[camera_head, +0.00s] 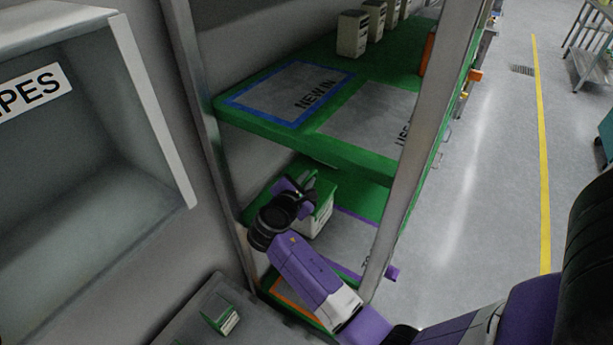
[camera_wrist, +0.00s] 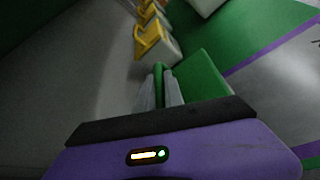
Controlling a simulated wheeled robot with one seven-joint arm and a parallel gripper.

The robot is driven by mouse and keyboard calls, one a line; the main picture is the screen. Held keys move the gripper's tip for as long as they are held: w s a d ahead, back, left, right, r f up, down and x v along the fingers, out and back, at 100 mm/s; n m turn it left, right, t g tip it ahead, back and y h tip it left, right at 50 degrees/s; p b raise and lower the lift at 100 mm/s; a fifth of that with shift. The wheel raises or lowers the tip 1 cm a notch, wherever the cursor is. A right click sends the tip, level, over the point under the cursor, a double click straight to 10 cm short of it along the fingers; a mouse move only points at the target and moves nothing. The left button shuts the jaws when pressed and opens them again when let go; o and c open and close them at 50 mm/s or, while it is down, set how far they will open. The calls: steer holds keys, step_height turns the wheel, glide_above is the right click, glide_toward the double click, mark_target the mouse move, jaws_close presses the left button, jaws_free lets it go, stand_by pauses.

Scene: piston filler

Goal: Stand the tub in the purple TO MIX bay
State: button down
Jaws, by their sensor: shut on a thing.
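My gripper (camera_wrist: 164,88) is shut on a green part of the tub. The tub has a green lid (camera_wrist: 203,76) in the wrist view. In the head view its white body (camera_head: 318,221) shows below the lid, partly behind my gripper (camera_head: 303,195). The tub looks roughly upright. The purple-outlined bay (camera_head: 347,241) lies on the lower green shelf, its lettering mostly hidden by a shelf post. Its purple line (camera_wrist: 268,47) runs to the right of the tub in the wrist view. I cannot tell whether the tub touches the shelf.
Shelf posts (camera_head: 404,150) stand close to my arm. The upper shelf (camera_head: 330,140) overhangs the bay. Yellow-handled containers (camera_wrist: 154,42) stand beyond the tub. An orange-outlined bay (camera_head: 284,291) lies lower. Another green-topped tub (camera_head: 221,319) sits on a grey surface.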

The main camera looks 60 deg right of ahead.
steer(key=shift+r, duration=0.2)
steer(key=c, duration=1.8)
jaws_free()
steer(key=shift+f, duration=0.25)
steer(key=o, duration=0.3)
steer(key=shift+o, duration=0.2)
